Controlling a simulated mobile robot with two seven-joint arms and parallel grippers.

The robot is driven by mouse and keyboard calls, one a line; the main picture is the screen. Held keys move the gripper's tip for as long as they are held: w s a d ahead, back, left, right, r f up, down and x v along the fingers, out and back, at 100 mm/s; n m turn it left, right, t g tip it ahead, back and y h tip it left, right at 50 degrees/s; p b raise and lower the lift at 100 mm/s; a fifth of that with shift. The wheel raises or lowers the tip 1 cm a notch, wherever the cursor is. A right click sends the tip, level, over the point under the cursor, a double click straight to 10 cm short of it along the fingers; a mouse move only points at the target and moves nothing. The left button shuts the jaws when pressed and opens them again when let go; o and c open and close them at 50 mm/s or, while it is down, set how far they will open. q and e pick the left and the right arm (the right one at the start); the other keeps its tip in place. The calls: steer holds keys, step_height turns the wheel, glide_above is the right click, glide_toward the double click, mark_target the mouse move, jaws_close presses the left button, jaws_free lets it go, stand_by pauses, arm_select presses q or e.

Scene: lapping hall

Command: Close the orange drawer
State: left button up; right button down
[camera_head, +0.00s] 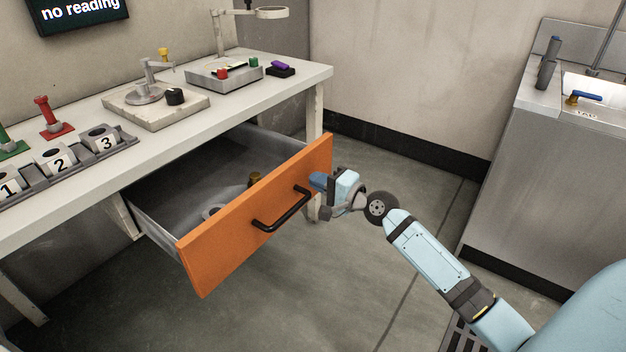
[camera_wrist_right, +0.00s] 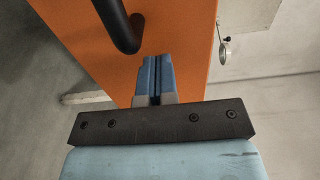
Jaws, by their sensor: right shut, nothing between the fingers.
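The orange drawer (camera_head: 225,245) is pulled well out from under the white bench, so its grey inside shows. Its black bar handle (camera_head: 284,211) is on the orange front. My right gripper (camera_head: 318,181) is shut and empty, close to the front near its right end, beside the handle. In the right wrist view the shut fingertips (camera_wrist_right: 155,62) point at the orange front (camera_wrist_right: 185,35), with the black handle (camera_wrist_right: 120,25) to their upper left. I cannot tell whether the fingertips touch the front. My left gripper is not in view.
The bench (camera_head: 225,115) carries a numbered rack (camera_head: 80,165), a lapping plate (camera_head: 155,108) and a grey tray (camera_head: 225,78). Small items lie inside the drawer. A steel sink cabinet (camera_head: 540,170) stands at the right. The floor before the drawer is clear apart from my arm.

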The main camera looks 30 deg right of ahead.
steer(key=shift+w+a, duration=0.25)
steer(key=shift+w, duration=0.4)
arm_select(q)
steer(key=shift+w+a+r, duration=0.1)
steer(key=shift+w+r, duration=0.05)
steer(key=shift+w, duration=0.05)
arm_select(e)
steer(key=shift+w, duration=0.1)
steer(key=shift+w, duration=0.15)
